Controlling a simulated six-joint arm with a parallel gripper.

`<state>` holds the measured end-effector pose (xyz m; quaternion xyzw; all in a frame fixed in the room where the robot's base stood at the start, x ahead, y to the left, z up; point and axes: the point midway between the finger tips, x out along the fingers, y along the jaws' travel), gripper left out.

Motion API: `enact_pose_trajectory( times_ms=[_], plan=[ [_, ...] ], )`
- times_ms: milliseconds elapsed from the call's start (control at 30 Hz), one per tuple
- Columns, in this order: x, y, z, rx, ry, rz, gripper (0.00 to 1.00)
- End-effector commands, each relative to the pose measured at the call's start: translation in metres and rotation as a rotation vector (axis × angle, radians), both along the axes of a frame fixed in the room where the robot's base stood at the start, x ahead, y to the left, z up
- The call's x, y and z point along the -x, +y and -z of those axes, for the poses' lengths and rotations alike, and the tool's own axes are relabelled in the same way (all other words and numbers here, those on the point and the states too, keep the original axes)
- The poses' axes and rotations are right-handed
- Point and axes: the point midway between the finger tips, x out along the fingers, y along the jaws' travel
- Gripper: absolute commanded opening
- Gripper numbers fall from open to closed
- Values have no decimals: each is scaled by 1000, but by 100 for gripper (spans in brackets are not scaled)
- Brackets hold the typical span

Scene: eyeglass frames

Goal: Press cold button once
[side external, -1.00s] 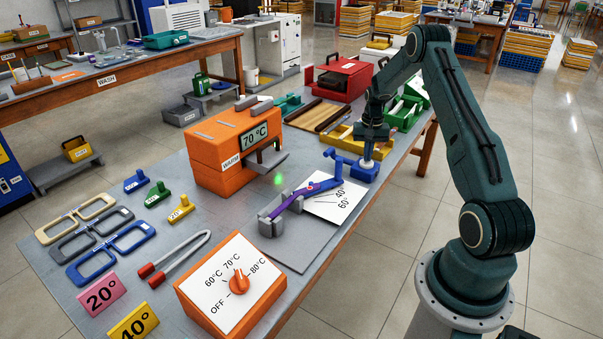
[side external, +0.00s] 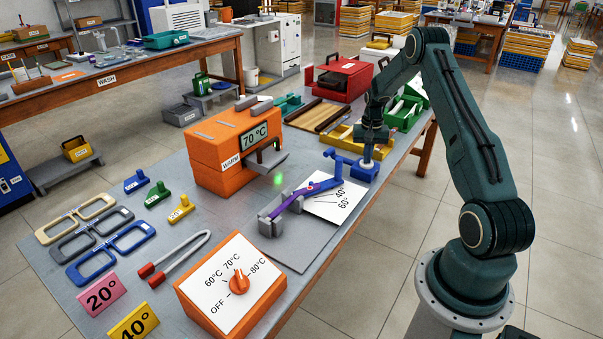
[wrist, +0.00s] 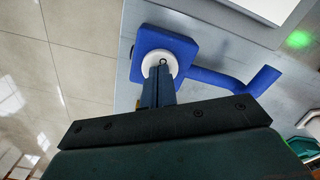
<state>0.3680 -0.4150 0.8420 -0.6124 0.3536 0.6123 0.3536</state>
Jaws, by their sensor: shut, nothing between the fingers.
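A blue base (side external: 362,174) with a white round button on top stands on the table's right side, and a blue nozzle arm reaches left from it. I take it for the cold button; no label on it is readable. In the wrist view the white button (wrist: 174,58) sits on the blue base (wrist: 140,66). My gripper (side external: 368,155) points straight down at the button with its fingers shut and empty. The fingertips (wrist: 162,68) overlap the white button in both views; whether they touch or press it I cannot tell.
Left of the button are a white dial card (side external: 335,202) and a purple eyeglass piece (side external: 310,190) in a grey holder. An orange warmer (side external: 222,160) reads 70 °C. A yellow tray (side external: 345,140) and green bin (side external: 405,113) lie behind. The orange dial box (side external: 225,310) is in front.

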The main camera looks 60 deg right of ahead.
Motion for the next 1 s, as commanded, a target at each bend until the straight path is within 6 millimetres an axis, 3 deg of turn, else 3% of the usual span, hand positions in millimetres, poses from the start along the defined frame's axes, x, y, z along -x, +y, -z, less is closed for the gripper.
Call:
enact_pose_trajectory(
  times_ms=[467,1000],
  plan=[
    [0,0,3,0,0,0,0],
    [0,0,-22,1,0,0,0]
  ],
)
